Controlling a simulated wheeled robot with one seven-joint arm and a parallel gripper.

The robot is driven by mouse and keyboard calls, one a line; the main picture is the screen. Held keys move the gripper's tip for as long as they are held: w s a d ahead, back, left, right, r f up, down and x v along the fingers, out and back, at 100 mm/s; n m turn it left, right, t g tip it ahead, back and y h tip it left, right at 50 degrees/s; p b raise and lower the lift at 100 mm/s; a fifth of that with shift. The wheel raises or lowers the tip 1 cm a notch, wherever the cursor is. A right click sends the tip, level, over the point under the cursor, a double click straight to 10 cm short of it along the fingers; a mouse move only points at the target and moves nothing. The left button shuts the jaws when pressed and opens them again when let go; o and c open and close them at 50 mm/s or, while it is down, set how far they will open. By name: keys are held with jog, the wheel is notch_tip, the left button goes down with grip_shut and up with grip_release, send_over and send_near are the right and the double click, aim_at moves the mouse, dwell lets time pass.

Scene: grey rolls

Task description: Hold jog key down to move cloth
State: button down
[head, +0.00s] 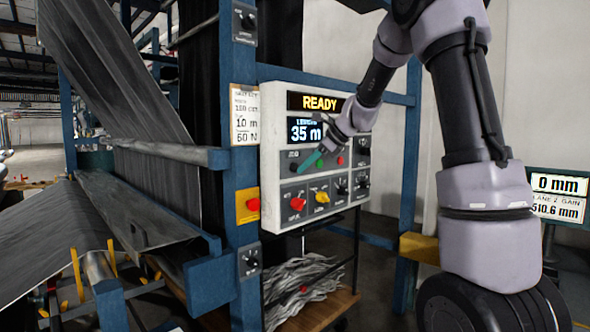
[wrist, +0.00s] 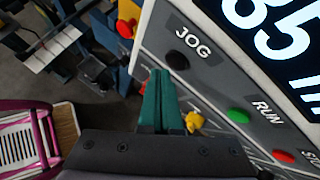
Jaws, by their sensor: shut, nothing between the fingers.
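The control panel (head: 273,132) is a pale box with a READY display and a "35 m" readout. The black round jog key (wrist: 178,60) lies under the JOG label in the wrist view; in the head view it is a small dark spot (head: 293,166) at the panel's left. My gripper (wrist: 160,74) has its green fingers shut and empty. Its tips show just beside the jog key; the gap in depth is hard to judge. In the head view my gripper (head: 310,160) is in front of the panel. The dark grey cloth (head: 115,70) runs over the frame on the left.
A green RUN button (wrist: 238,116) and a red button (wrist: 284,156) sit right of the jog key. Red and yellow knobs (head: 322,197) are below. A red knob on a yellow plate (head: 248,205) is on the blue post. A screen at right reads 0 mm (head: 560,185).

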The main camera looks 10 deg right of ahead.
jog(key=shift+w+a, duration=0.25)
jog(key=shift+w, duration=0.1)
jog(key=shift+w+a, duration=0.25)
jog(key=shift+w, duration=0.1)
dwell(1.0)
jog(key=shift+s, duration=0.1)
dwell(3.5)
jog(key=shift+s+d, duration=0.5)
jog(key=shift+s, duration=0.1)
jog(key=shift+s, duration=0.1)
jog(key=s+d, duration=0.1)
jog(key=s, duration=0.1)
jog(key=s+d, duration=0.2)
dwell(0.4)
